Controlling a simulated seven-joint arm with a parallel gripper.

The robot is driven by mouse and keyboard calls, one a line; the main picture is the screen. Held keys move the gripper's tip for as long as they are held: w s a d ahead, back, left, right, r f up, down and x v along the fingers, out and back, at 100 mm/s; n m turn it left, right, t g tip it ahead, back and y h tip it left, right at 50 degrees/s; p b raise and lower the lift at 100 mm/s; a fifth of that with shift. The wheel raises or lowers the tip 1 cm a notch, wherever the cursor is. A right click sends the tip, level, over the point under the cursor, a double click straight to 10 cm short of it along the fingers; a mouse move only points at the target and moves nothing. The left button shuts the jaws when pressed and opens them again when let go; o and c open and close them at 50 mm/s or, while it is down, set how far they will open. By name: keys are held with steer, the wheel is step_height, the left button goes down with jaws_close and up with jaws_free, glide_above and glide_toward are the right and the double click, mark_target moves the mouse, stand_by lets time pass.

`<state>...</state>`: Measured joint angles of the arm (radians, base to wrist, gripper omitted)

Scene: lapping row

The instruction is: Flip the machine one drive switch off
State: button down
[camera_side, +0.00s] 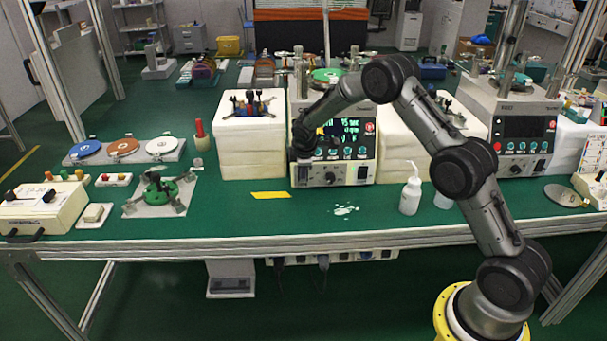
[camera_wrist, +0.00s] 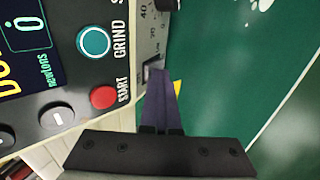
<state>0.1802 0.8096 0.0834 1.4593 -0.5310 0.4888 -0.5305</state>
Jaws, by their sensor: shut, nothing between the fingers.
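The front centre machine (camera_side: 343,165) stands on the green bench with its display lit. My gripper (camera_side: 301,160) is at the left edge of its front panel, pointing down. In the wrist view the shut, empty fingers (camera_wrist: 160,85) reach the panel's lower edge, beside the red START button (camera_wrist: 103,97). A small pale part (camera_wrist: 148,72) shows at the fingertips; I cannot tell whether it is the drive switch or whether the fingers touch it. The switch's position cannot be made out.
The teal GRIND button (camera_wrist: 93,41) and a knob (camera_side: 330,178) are close by on the panel. A white block (camera_side: 250,155) stands left of the machine, a white bottle (camera_side: 411,192) to the right. A yellow note (camera_side: 271,195) lies on clear bench in front.

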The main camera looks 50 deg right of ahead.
steer(key=shift+r, duration=0.1)
steer(key=shift+r, duration=0.7)
steer(key=v, duration=1.2)
steer(key=shift+s+a+f, duration=0.2)
steer(key=shift+s+a, duration=0.05)
